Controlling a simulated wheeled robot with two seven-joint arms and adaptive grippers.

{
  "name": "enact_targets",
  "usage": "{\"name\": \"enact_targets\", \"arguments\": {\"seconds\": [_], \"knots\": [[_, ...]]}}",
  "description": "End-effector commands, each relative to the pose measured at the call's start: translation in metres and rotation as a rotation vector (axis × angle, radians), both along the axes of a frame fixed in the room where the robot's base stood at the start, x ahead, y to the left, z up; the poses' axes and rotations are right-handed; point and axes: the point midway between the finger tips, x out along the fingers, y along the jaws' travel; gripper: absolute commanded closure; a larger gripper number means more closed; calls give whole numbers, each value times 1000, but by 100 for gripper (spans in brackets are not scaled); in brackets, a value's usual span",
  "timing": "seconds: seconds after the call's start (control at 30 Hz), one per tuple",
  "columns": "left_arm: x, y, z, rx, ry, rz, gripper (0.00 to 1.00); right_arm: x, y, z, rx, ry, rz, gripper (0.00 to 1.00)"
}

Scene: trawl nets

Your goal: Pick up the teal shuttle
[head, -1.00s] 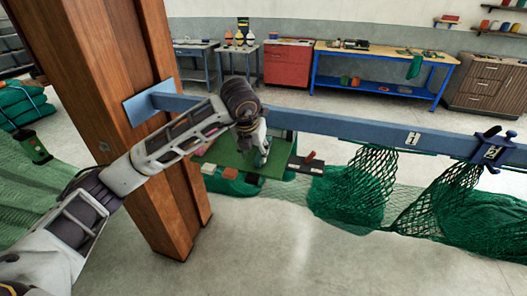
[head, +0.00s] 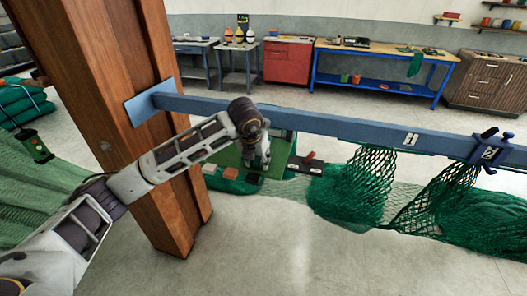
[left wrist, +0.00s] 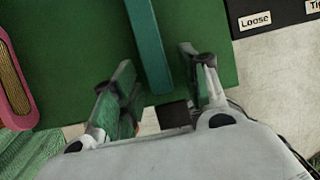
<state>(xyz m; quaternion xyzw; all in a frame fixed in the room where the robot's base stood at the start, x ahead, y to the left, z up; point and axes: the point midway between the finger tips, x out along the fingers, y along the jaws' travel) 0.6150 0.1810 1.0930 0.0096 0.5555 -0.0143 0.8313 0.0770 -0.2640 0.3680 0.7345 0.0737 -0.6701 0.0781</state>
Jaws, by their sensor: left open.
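The teal shuttle (left wrist: 148,45) shows in the left wrist view as a long, narrow teal bar lying on a green board (left wrist: 70,50). My left gripper (left wrist: 156,68) is open, with one finger on each side of the shuttle's near end; I see gaps between fingers and shuttle. Whether the fingers reach down to its height I cannot tell. In the head view my left gripper (head: 257,158) hangs over the green board (head: 228,157), beyond the blue beam, and I cannot make out the shuttle there. My right gripper is not in view.
A pink-framed piece (left wrist: 14,85) lies left of the shuttle. A black tray labelled "Loose" (left wrist: 275,12) is at the right. The blue beam (head: 340,128) runs from the wooden post (head: 120,100) close to my forearm. Green nets (head: 350,190) hang at the right.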

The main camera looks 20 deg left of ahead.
Motion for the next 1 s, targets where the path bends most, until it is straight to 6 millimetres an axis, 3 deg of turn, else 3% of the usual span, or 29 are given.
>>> {"name": "enact_targets", "arguments": {"seconds": [0.07, 0.4, 0.77, 1.0], "knots": [[0, 0, 0, 0, 0, 0, 55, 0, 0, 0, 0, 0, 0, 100], [0, 0, 0, 0, 0, 0, 99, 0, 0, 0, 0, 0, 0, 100], [0, 0, 2, 0, -1, 0, 100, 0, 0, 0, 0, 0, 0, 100], [1, 0, 15, -1, -3, 1, 100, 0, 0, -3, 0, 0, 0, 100]]}}
